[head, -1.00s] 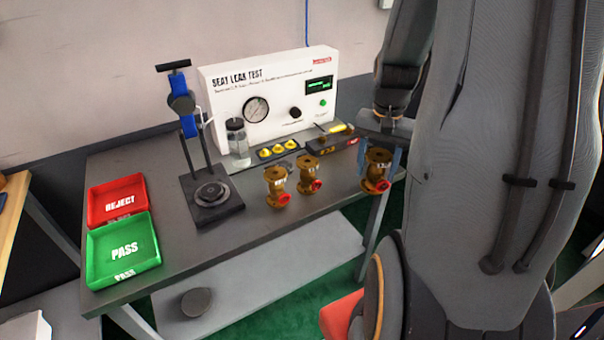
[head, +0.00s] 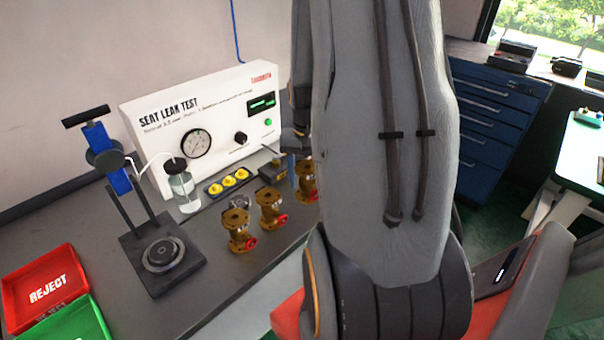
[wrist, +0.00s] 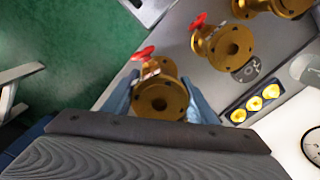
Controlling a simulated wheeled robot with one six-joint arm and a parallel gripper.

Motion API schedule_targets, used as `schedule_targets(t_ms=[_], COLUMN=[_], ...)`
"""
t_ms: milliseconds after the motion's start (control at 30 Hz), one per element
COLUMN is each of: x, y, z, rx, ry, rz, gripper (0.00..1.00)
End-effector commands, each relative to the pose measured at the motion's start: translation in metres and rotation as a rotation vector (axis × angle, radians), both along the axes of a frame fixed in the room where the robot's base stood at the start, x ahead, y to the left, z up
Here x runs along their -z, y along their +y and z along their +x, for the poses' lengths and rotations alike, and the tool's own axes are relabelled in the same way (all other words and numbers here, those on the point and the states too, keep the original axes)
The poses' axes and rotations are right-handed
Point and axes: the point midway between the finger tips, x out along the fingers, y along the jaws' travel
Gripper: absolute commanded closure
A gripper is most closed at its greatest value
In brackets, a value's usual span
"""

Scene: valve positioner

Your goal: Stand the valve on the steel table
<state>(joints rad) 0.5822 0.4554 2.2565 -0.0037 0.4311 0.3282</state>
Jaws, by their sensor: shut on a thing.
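My gripper (wrist: 160,100) is shut on a brass valve (wrist: 158,92) with a red handwheel, its blue fingers on either side of the body. In the head view this held valve (head: 306,181) is partly hidden behind my arm, near the table's right end. I cannot tell whether its base touches anything. Two similar brass valves, a left one (head: 238,231) and a nearer one (head: 270,210), stand upright on the grey table (head: 215,283). Both also show in the wrist view, the nearer one (wrist: 227,44) beside the held valve. Which surface is the steel table is unclear.
The seat leak test panel (head: 205,130) stands at the back. A black-based clamp (head: 163,257), a glass jar (head: 183,190) and a yellow-capped tray (head: 228,183) crowd the table. The red reject tray (head: 40,285) is at left. A blue drawer cabinet (head: 490,110) stands at right.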

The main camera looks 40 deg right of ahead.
Motion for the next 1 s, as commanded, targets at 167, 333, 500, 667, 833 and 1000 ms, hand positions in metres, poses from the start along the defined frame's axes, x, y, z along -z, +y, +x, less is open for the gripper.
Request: schedule_targets(t_ms=[167,333,500,667,833,1000], x=[0.01,0.021,0.04,0.051,0.053,0.053], y=[0.0,0.001,0.001,0.001,0.001,0.001], z=[0.001,0.001,0.001,0.001,0.002,0.002], rx=[-0.002,-0.004,-0.004,-0.004,-0.004,-0.004], ry=[-0.002,0.0,0.001,-0.002,-0.003,-0.003], rz=[-0.001,0.0,0.001,-0.001,-0.002,-0.002], gripper=[1.0,1.0,1.0,1.0,1.0,1.0])
